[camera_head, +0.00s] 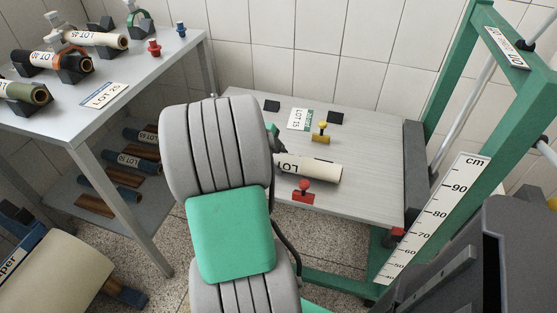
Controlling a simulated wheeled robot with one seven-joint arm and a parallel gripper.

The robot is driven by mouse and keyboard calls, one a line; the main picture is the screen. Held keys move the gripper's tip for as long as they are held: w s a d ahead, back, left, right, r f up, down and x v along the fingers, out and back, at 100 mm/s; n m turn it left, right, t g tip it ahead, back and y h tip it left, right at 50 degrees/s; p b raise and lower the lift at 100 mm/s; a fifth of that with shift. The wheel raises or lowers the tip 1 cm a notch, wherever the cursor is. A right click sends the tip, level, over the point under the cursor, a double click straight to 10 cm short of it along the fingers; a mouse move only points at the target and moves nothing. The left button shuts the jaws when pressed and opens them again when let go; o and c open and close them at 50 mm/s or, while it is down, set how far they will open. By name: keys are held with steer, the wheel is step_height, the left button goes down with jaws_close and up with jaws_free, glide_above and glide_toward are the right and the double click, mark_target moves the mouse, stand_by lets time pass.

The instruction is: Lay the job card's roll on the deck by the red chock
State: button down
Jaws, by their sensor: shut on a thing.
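A cream roll (318,170) with a LOT label lies lengthwise over the deck (375,160), its left part hidden behind my arm. The number on its label is not readable. My gripper (277,145) is mostly hidden by my arm; only a dark part shows at the roll's left end, and it is shut on the roll. The red chock (303,192) with a red knob is just in front of the roll. I cannot tell whether the roll touches the chock or the deck.
A green frame (455,90) with a cm scale (435,215) stands right. A grey table (150,80) at left holds several rolls on stands. The deck's right side is clear.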

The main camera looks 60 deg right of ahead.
steer(key=shift+s+a+f, duration=0.1)
steer(key=shift+a+f, duration=0.1)
steer(key=shift+f, duration=0.25)
steer(key=shift+s+a+f, duration=0.1)
steer(key=shift+a+f, duration=0.1)
steer(key=shift+f, duration=0.25)
steer(key=c, duration=0.6)
jaws_free()
steer(key=shift+o, duration=0.2)
steer(key=shift+f, duration=0.1)
steer(key=d+r+v, duration=0.1)
steer(key=d+v, duration=0.1)
steer(key=v, duration=0.8)
steer(key=w+a+r+n+t+y+p, duration=0.1)
steer(key=w+a+r+n+t+p, duration=0.1)
steer(key=w+a+r+n+p, duration=0.35)
steer(key=w+a+r+n+t+p, duration=0.25)
steer(key=w+a+n, duration=0.35)
steer(key=a+n, duration=0.35)
steer(key=a+r+n+y+p, duration=0.2)
steer(key=a+r+n+p, duration=0.1)
steer(key=a+n, duration=0.7)
steer(key=s+a+r+n+t+y+p, duration=0.1)
steer(key=a+r+n+y+p, duration=0.1)
steer(key=a+n, duration=0.8)
steer(key=a+r+p, duration=0.1)
steer(key=a+p, duration=0.1)
steer(key=a, duration=0.3)
steer(key=shift+r, duration=0.25)
